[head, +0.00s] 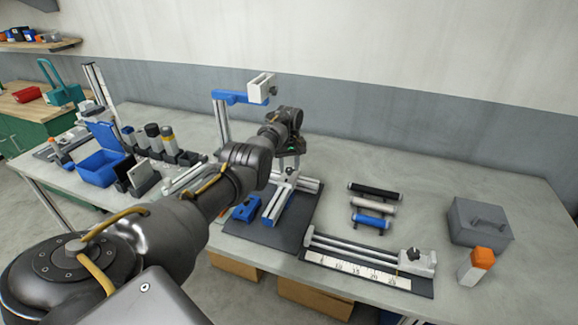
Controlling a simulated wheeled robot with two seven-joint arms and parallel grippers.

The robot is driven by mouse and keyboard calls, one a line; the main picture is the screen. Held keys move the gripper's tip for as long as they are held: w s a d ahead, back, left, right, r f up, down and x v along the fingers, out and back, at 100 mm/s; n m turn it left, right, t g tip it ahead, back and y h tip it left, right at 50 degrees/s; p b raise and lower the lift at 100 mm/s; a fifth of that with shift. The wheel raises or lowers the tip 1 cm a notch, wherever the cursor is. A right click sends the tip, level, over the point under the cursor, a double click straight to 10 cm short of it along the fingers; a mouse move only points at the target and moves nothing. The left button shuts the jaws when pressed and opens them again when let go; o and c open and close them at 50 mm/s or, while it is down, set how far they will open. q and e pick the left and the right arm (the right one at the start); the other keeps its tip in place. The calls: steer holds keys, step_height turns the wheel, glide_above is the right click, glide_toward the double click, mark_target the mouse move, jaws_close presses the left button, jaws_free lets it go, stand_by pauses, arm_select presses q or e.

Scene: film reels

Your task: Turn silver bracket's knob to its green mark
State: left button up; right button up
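My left arm reaches from the lower left to a metal stand (284,185) on a dark mat. A silver-white bracket (260,85) sits at the end of a blue arm (230,97) on an upright post, above and behind my gripper. My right gripper is out of view.
Right of the stand lie several short rollers (374,205), a rail with a scale (360,260), a grey box (480,221) and an orange-capped bottle (477,265). Left are a blue bin (98,170) and several upright bottles (153,137). The table's back right is clear.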

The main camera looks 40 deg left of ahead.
arm_select(q)
steer(key=c, duration=0.8)
steer(key=shift+o, duration=0.2)
